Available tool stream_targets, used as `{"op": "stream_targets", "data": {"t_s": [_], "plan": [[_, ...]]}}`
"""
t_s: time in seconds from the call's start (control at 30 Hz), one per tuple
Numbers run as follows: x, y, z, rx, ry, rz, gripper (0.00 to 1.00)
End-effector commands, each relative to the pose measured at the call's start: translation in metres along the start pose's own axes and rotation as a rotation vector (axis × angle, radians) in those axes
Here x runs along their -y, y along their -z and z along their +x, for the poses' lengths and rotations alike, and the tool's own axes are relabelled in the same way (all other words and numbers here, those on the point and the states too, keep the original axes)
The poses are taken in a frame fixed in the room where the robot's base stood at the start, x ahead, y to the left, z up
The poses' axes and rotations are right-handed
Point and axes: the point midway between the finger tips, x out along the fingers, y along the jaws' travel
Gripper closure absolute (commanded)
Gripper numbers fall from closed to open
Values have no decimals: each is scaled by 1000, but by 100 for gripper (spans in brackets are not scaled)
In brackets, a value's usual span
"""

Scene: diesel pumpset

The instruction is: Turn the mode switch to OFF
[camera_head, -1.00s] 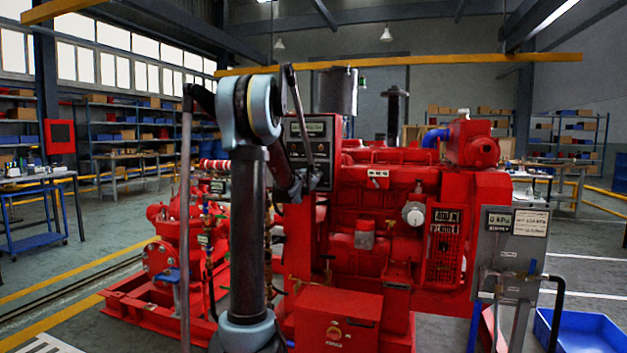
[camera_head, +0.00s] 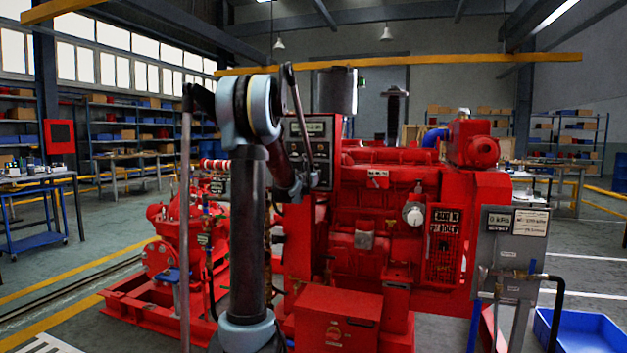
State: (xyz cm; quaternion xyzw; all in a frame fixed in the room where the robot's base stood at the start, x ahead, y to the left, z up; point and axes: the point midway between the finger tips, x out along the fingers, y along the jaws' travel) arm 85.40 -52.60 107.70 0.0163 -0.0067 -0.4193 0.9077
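The control panel (camera_head: 320,128) is a dark plate in a red housing on the left end of the red diesel engine. It has a light display strip at its top and small controls below. My arm stands in front of it and covers its left and lower parts. I cannot make out the mode switch or its position. The dark end of my arm (camera_head: 287,178) is at the lower left of the panel. My gripper's fingers cannot be made out there, and I cannot tell whether they touch anything.
The red engine (camera_head: 385,200) fills the middle, with a red box (camera_head: 338,318) low in front. A grey gauge box (camera_head: 512,245) stands at right, above a blue bin (camera_head: 580,332). A red pump (camera_head: 165,258) is at left. Open floor lies farther left.

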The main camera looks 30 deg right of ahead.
Motion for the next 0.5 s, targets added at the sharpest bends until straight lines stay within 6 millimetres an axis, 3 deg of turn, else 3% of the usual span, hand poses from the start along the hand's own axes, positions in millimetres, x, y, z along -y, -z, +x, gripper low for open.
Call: {"op": "stream_targets", "data": {"t_s": [0.33,0.37,0.4,0.5], "plan": [[-2,0,1,0,-4,-1,100],[-2,0,1,0,-4,-1,83],[-2,0,1,0,-4,-1,74],[-2,0,1,0,-3,-1,70]]}}
